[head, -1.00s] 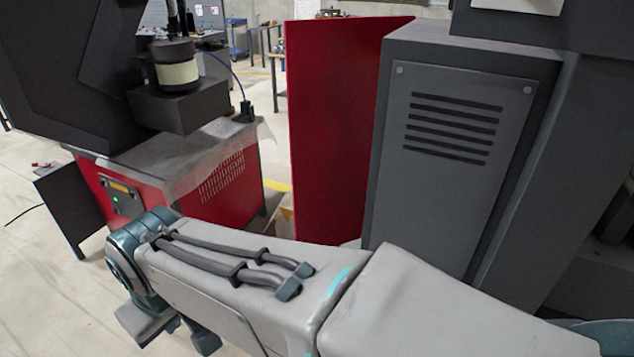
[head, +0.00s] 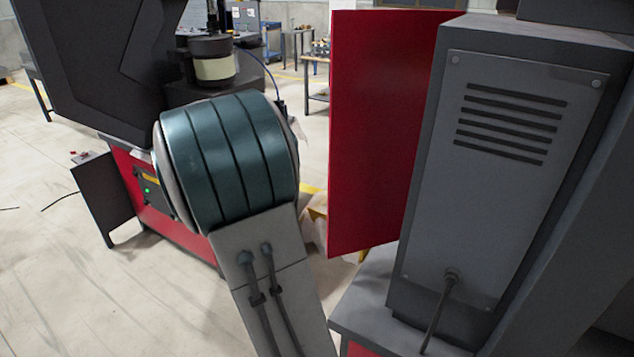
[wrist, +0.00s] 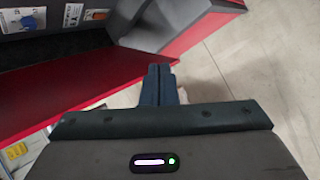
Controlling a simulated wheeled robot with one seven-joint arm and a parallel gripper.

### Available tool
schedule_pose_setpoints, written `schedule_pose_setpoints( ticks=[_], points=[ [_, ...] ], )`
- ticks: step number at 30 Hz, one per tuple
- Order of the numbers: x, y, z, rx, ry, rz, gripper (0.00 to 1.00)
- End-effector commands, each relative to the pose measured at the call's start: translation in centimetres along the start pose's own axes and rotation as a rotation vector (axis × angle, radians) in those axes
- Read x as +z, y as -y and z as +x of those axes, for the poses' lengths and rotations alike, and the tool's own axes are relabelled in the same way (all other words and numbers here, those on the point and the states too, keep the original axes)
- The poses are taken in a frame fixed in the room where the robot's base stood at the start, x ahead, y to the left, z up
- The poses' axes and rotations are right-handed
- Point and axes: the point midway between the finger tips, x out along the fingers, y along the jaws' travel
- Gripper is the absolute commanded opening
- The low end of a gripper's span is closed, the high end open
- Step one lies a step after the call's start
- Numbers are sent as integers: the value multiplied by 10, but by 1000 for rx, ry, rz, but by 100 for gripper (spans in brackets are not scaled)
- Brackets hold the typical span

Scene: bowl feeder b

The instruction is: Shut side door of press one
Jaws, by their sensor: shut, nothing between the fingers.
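The red side door (head: 380,130) stands open in the head view, an upright flat panel beside the grey housing (head: 515,150) of the near press. My gripper is out of sight in the head view, where my arm rises in front of the other machine. In the wrist view my gripper (wrist: 158,78) is shut and empty, its dark fingers together. A long red panel (wrist: 80,90) with a dark side runs close to the left of the fingers. I cannot tell whether the fingers touch it, or whether it is the door.
Another press with a red base (head: 180,225) stands behind my arm at left, with a dark open panel (head: 104,198) low at its side. A dark cable (head: 440,310) hangs on the near press. Pale floor (head: 60,270) is clear at far left.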

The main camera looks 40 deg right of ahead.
Motion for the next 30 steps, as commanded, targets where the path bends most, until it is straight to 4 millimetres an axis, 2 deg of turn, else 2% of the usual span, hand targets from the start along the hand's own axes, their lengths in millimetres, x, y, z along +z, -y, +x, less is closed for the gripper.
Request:
schedule_pose_setpoints(
  ticks=[1, 6, 12, 15, 19, 23, 30],
  points=[
    [-15, -4, 10, 73, 34, 19, 0],
    [-56, -25, 26, 330, 114, 97, 0],
    [-96, -40, 31, 631, 159, 180, 0],
    [-110, -43, 29, 743, 163, 212, 0],
    [-121, -44, 25, 836, 160, 237, 0],
    [-123, -48, 25, 870, 159, 248, 0],
    [-114, -75, 47, 870, 163, 248, 0]
  ],
)
